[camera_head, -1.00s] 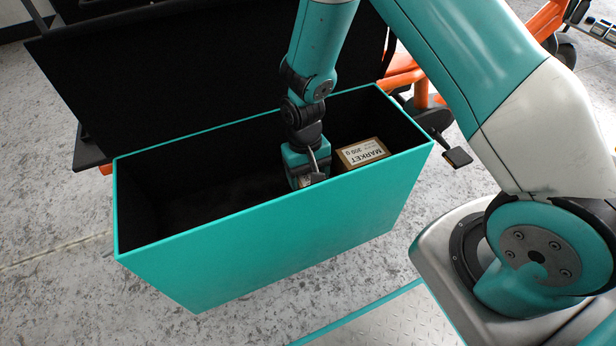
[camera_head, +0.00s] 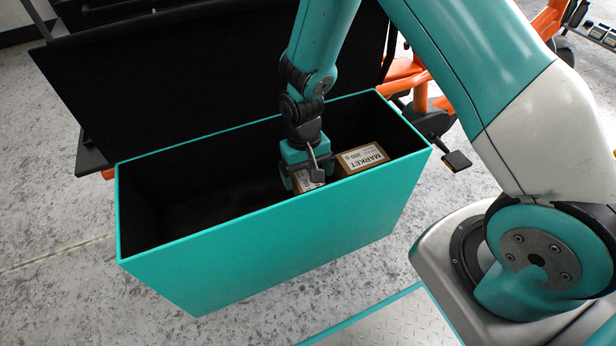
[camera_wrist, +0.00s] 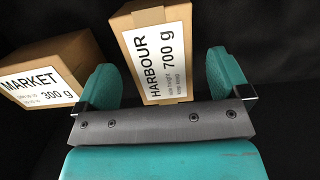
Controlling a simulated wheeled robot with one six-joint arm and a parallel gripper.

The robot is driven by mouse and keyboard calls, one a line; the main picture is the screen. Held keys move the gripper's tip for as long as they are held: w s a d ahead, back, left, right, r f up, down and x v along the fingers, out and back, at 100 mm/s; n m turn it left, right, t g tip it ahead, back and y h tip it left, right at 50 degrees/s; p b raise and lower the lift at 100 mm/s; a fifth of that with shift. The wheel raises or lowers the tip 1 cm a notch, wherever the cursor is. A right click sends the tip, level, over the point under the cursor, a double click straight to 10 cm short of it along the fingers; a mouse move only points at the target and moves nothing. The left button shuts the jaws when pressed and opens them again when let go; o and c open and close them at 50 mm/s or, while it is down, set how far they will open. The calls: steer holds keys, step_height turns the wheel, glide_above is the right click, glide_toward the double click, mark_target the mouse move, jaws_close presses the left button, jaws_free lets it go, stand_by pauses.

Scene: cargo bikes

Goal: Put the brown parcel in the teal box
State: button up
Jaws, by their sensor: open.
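A brown parcel labelled HARBOUR 700 g (camera_wrist: 160,55) is inside the teal box (camera_head: 260,255), its label towards the wrist camera. In the head view this parcel (camera_head: 307,182) is partly hidden by my gripper. My gripper (camera_wrist: 161,78) is open, with one teal finger on each side of the HARBOUR parcel. In the wrist view a gap shows beside the fingers. In the head view my gripper (camera_head: 303,172) is down inside the box. I cannot tell from the dark interior exactly how the parcel rests on the box floor.
A second brown parcel, labelled MARKET 300 g (camera_head: 363,158), is in the right part of the box; it also shows at the left of the wrist view (camera_wrist: 45,75). The box's left part looks empty. A black panel (camera_head: 220,75) rises behind it.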

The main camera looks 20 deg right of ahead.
step_height(320, 180, up, 9)
steer(key=w+p, duration=0.1)
steer(key=p, duration=0.2)
step_height(320, 180, up, 16)
steer(key=f+n+t+y, duration=0.1)
steer(key=n+y, duration=0.1)
steer(key=n, duration=0.1)
glide_above(305, 174)
steer(key=s+a, duration=0.3)
steer(key=s, duration=0.4)
steer(key=s+a+r+n+y, duration=0.1)
steer(key=s+r+n, duration=0.3)
steer(key=s+r, duration=0.5)
steer(key=s+y, duration=0.1)
steer(key=s, duration=0.3)
steer(key=shift+s+a+t, duration=0.15)
steer(key=shift+a+t, duration=0.15)
steer(key=shift+t, duration=0.1)
